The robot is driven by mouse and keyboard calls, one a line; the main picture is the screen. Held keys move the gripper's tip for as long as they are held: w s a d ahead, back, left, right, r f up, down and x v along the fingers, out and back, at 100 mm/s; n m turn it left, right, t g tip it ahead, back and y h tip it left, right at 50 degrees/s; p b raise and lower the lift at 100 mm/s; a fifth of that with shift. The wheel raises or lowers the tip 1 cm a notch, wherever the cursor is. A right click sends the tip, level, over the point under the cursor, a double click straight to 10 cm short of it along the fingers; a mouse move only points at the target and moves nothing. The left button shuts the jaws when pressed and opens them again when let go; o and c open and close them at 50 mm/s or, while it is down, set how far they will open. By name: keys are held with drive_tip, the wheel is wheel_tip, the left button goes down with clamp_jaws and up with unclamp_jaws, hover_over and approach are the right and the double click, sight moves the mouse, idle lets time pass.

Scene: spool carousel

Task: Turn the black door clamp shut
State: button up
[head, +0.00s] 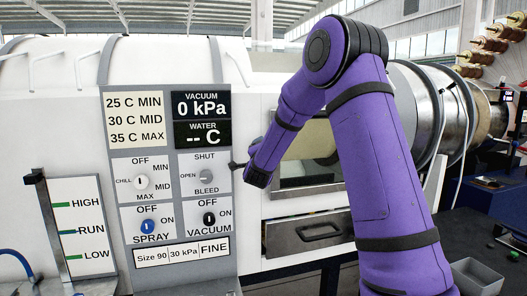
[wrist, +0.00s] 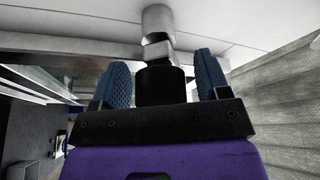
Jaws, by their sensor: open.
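In the wrist view a black cylindrical piece (wrist: 160,86), which looks like the door clamp's handle, sits between the two blue pads of my gripper (wrist: 163,76). A bright metal block and a round pale metal post (wrist: 158,20) continue beyond it towards a white surface. The pads stand apart on either side of the black piece, with gaps showing; my gripper is open. In the head view the end of my purple arm is low in front of the white machine, just right of the control panel. A small dark tip (head: 236,165) shows there; I cannot tell whether it is clamp or finger.
The control panel (head: 169,204) with several knobs stands close left of my arm's end. A window and a handled drawer (head: 308,233) lie behind the arm. A level gauge (head: 76,231) is at the left. A grey bin (head: 478,280) sits at the lower right.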

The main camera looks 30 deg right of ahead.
drive_tip(key=v, duration=1)
drive_tip(key=shift+s+a, duration=0.15)
drive_tip(key=shift+s, duration=0.1)
